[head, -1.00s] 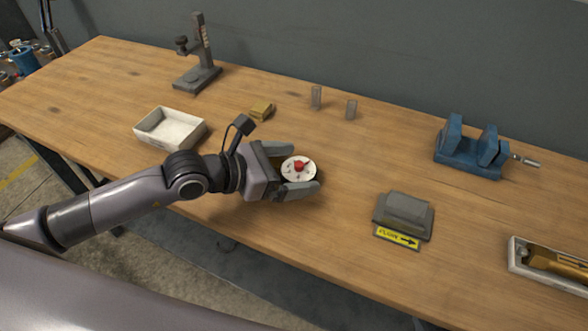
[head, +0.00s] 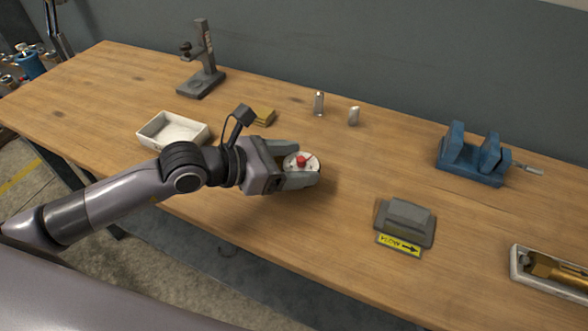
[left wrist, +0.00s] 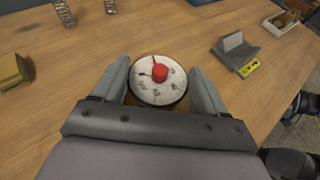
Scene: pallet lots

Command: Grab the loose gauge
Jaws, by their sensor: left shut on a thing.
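The loose gauge (head: 301,162) is a round white dial with dark marks and a red centre knob. My left gripper (head: 298,166) has one finger on each side of it and is shut on it, over the wooden bench. In the left wrist view the gauge (left wrist: 158,80) sits face up between the two grey fingers of my left gripper (left wrist: 160,88). I cannot tell whether the gauge still touches the bench top. My right gripper is not in view.
A white tray (head: 150,143) and a yellow block (head: 263,116) lie left of the gauge. A grey block with a yellow arrow label (head: 405,222) and a long tray (head: 515,263) are at right.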

